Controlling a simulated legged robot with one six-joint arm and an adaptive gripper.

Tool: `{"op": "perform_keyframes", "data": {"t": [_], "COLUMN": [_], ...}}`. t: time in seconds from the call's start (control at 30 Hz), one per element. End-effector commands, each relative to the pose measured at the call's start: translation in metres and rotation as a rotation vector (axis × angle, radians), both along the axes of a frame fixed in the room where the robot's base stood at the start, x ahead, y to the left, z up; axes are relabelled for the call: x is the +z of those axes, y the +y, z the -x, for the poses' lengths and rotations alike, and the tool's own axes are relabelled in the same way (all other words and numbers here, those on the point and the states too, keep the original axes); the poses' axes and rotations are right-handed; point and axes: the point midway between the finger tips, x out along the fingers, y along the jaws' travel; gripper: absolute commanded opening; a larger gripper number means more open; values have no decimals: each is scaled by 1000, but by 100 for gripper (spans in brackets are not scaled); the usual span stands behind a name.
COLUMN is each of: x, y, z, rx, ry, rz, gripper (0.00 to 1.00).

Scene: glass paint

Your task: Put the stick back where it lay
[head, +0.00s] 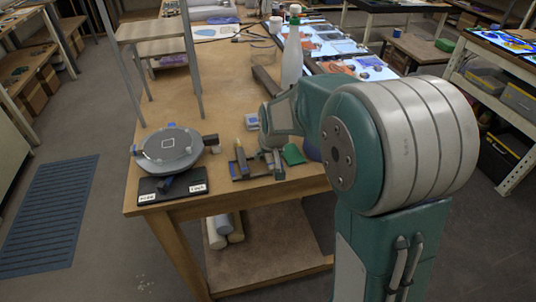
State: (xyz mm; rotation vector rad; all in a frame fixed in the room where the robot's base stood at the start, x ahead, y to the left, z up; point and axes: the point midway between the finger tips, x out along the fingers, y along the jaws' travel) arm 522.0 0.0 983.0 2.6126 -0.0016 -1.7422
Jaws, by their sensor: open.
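A short stick-like piece (240,156) with a yellowish upper end and a grey body shows at a small dark tray (236,177) near the table's front edge. It is too small to tell whether it is the stick or whether it rests in the tray or leans on it. My gripper (272,158) is just right of this piece, low over the tray's right side. It is open, and I see nothing held in it. My arm hides part of the table behind and to the right of the gripper.
A round grey turntable (168,146) stands left, with a black labelled board (160,192) before it. A green piece (293,154) lies right of my gripper. A pale bottle (292,58) stands behind my arm. A metal-legged rack rises at the left. The table's middle (220,90) is bare.

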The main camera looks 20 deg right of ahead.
Motion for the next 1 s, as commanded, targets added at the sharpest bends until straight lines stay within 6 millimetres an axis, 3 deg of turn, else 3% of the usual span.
{"op": "perform_keyframes", "data": {"t": [0.17,0.7,1.0], "x": [9,100,110], "y": [0,1,1], "z": [3,41,47], "rx": [0,0,0], "ry": [-3,-2,0], "rz": [0,1,1], "gripper": [70,70,70]}}
